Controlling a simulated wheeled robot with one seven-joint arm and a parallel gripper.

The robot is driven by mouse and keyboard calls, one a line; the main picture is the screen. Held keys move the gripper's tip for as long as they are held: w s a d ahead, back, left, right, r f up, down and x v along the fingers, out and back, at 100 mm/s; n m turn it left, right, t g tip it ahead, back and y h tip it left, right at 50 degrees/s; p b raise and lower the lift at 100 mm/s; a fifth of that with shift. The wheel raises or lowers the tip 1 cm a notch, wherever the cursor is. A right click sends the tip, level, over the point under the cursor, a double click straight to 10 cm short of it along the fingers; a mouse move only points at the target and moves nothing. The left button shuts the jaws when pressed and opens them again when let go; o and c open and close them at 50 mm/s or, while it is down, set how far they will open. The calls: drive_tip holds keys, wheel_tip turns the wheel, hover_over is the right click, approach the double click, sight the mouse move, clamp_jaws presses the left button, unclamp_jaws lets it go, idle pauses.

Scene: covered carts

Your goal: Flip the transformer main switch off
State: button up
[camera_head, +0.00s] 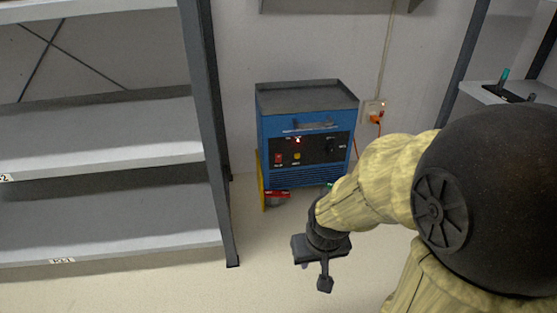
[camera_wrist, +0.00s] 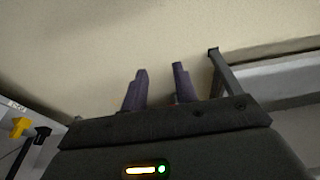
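The transformer (camera_head: 263,135) is a blue box with a grey tray top, standing on the floor against the wall. Its black front panel (camera_head: 315,150) faces me and carries a red switch (camera_head: 278,158), a lit red lamp (camera_head: 297,140), a small yellow part (camera_head: 296,156) and a dark knob (camera_head: 331,146). The switch position is too small to tell. My gripper (camera_head: 316,277) hangs in front of and below the transformer, apart from it. In the wrist view my gripper (camera_wrist: 160,72) has its two fingers apart with nothing between them; the transformer is not recognisable there.
A grey shelf rack (camera_head: 100,130) stands close on the left, its dark post (camera_head: 212,130) near the transformer. Another rack (camera_head: 475,92) is at the right. A wall socket (camera_head: 375,106) has an orange plug. Red clamps (camera_head: 277,194) lie by the transformer's base. Floor in front is clear.

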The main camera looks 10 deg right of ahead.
drive_tip(key=shift+w, duration=0.15)
drive_tip(key=c, duration=0.4)
drive_tip(key=shift+w, duration=0.35)
clamp_jaws()
drive_tip(key=w+d+f+n+t+h+p, duration=0.2)
drive_tip(key=w+t+p, duration=0.1)
drive_tip(key=w, duration=0.5)
drive_tip(key=w+d+f+n+t+h+p, duration=0.1)
drive_tip(key=w+f+t+p, duration=0.15)
drive_tip(key=w, duration=0.65)
drive_tip(key=w+d+f+n+t+h+p, duration=0.2)
drive_tip(key=w+f+t+p, duration=0.15)
drive_tip(key=w, duration=0.45)
drive_tip(key=shift+w+a+r+n+t+y+p, duration=0.15)
drive_tip(key=shift+w+a+n+t+y+p, duration=0.25)
drive_tip(key=shift+a+n+t+y+p, duration=1.25)
drive_tip(key=shift+w+r+n+t+p, duration=0.3)
drive_tip(key=shift+n+t, duration=0.65)
drive_tip(key=shift+n, duration=1.75)
drive_tip(key=shift+w+a+n+t+y+p, duration=0.45)
drive_tip(key=shift+a+n+t+y+p, duration=0.65)
drive_tip(key=shift+n, duration=1.05)
drive_tip(key=shift+d+h+b, duration=0.25)
drive_tip(key=shift+d+b, duration=0.05)
drive_tip(key=shift+d, duration=0.05)
